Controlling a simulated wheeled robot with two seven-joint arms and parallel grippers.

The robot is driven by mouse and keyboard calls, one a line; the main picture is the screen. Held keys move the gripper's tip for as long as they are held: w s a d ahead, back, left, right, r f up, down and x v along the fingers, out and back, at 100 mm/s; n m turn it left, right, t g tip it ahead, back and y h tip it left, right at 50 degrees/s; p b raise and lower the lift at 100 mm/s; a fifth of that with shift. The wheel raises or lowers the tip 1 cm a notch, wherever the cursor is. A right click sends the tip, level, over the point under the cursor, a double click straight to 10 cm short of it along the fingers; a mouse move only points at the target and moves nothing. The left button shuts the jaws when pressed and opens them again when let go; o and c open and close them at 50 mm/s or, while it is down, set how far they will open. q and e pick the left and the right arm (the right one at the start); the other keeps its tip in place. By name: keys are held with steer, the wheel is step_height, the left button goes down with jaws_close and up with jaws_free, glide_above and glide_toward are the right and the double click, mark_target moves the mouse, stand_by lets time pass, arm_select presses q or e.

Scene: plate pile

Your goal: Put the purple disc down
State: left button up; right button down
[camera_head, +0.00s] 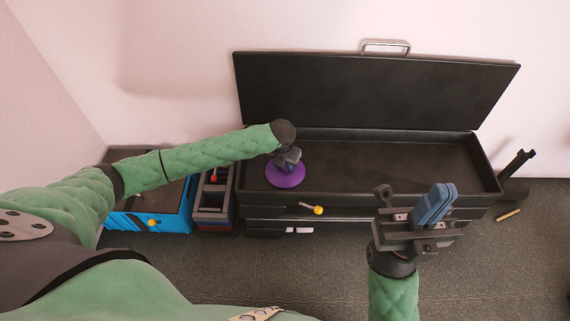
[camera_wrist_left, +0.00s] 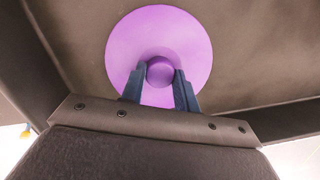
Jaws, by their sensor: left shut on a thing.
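The purple disc (camera_head: 285,174) is a flat round plate with a knob in its middle. In the head view it is at the left end of the open black chest. My left gripper (camera_head: 287,160) is above it, shut on the knob. In the left wrist view the disc (camera_wrist_left: 195,40) lies beyond the two blue fingers (camera_wrist_left: 160,88), which clasp the knob from both sides. I cannot tell whether the disc touches the chest floor. My right gripper (camera_head: 428,210) is in front of the chest, pointing up, and seems empty; its finger gap is unclear.
The black chest (camera_head: 490,180) has its lid (camera_head: 375,92) raised against the wall, and its floor right of the disc is clear. A blue box (camera_head: 187,205) and a grey-red toolbox (camera_head: 213,215) stand to its left. A yellow-ended tool (camera_head: 318,210) sticks out at its front.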

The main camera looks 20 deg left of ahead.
arm_select(q)
steer(key=o, duration=1)
